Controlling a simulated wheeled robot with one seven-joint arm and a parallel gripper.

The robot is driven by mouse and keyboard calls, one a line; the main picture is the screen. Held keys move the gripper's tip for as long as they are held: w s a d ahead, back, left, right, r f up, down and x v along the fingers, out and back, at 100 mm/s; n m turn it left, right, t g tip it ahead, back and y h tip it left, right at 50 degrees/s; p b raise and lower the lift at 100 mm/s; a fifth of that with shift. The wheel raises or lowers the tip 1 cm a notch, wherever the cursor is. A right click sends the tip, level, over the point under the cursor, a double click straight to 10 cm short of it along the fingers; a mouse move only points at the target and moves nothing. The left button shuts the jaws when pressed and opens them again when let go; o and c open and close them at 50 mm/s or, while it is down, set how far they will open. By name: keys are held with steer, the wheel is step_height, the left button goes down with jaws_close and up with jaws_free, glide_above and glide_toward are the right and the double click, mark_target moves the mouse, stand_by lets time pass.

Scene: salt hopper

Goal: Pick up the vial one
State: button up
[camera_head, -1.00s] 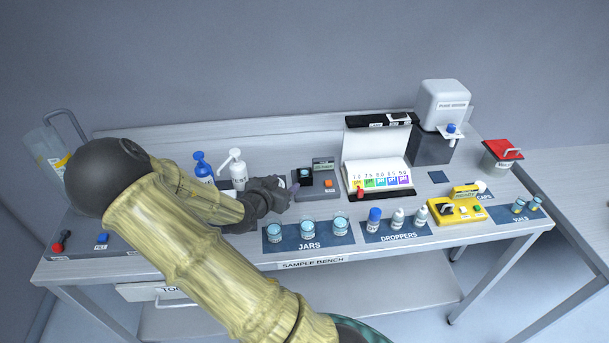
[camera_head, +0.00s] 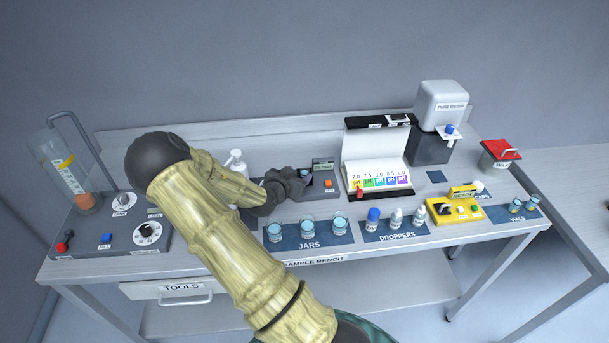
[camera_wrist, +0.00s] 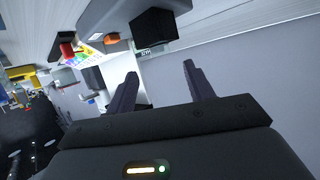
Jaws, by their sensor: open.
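Two small vials (camera_head: 515,205) with blue contents stand on the dark mat marked VIALS at the right end of the bench; which one is vial one I cannot tell. My gripper (camera_head: 303,181) is over the middle of the bench, close to the grey device with the orange button, far left of the vials. In the wrist view my gripper (camera_wrist: 160,87) has its two dark fingers spread, with nothing between them.
The yellow meter (camera_head: 455,210) stands just left of the vials. A red-lidded bin (camera_head: 498,155) stands behind the vials.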

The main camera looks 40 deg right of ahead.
mark_target(304, 170)
steer(key=shift+f+p+x, duration=0.25)
steer(key=shift+p+x, duration=0.85)
steer(key=shift+x, duration=1.5)
steer(key=shift+w+a, duration=0.2)
steer(key=shift+a, duration=0.2)
steer(key=shift+s, duration=0.1)
steer(key=shift+d, duration=0.1)
steer(key=shift+s+d, duration=0.1)
steer(key=shift+c, duration=0.2)
steer(key=shift+s, duration=0.1)
steer(key=c, duration=1)
